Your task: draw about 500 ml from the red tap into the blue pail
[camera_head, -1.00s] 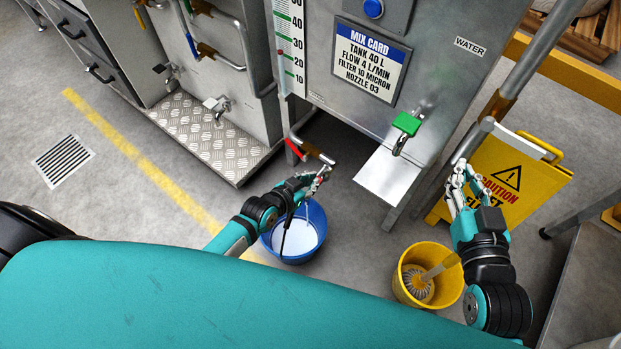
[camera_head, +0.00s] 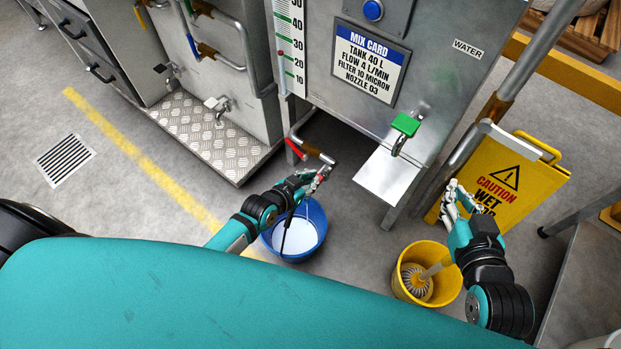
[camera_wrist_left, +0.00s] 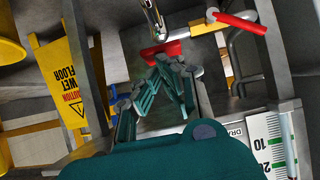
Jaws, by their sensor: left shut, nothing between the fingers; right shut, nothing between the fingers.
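The blue pail (camera_head: 297,233) stands on the floor below the tank's drain pipe, with a pale surface inside that looks like liquid; its level cannot be read. The red tap (camera_wrist_left: 162,50) is at the pipe's end, above the pail; in the head view my gripper largely hides it. My left gripper (camera_head: 318,180) is shut and empty, its fingertips close at the red handle; I cannot tell whether they touch it. It also shows in the left wrist view (camera_wrist_left: 163,68). My right gripper (camera_head: 455,190) is shut and empty, above the yellow bucket and before the yellow sign.
A second red lever (camera_head: 296,148) sits further back on the pipe. A green-handled tap (camera_head: 405,124) is on the tank front. A yellow bucket (camera_head: 452,287) holds a brush. A yellow wet-floor sign (camera_head: 515,185) stands right. Floor at left is clear.

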